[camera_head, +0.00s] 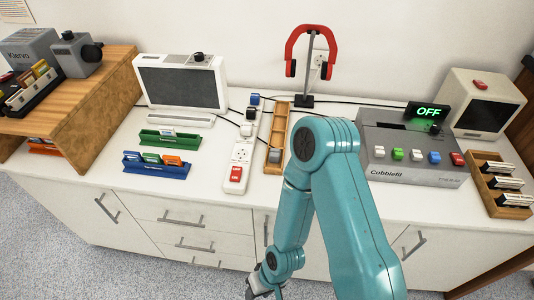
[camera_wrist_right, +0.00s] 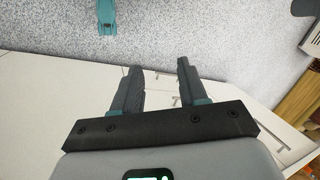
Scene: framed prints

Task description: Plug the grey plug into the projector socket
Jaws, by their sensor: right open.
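A small grey block that looks like the grey plug (camera_head: 275,156) lies in the near part of the narrow wooden tray (camera_head: 268,168). The white power strip (camera_head: 236,170) stands just left of the tray, with a red switch at its near end. A blue plug (camera_head: 254,98) and other light and dark plugs sit at its far part; an open socket (camera_head: 241,153) shows nearer. I cannot read which socket is the projector's. My right gripper (camera_head: 254,291) hangs low in front of the cabinet, away from the plug; its fingers are apart and empty in the wrist view (camera_wrist_right: 155,75).
A grey Cobblefil machine (camera_head: 410,160) with coloured buttons stands right of my arm. Red headphones (camera_head: 310,50) hang on a stand behind. A white monitor (camera_head: 182,88) and green and blue card racks stand left. Black cables run along the back of the white counter.

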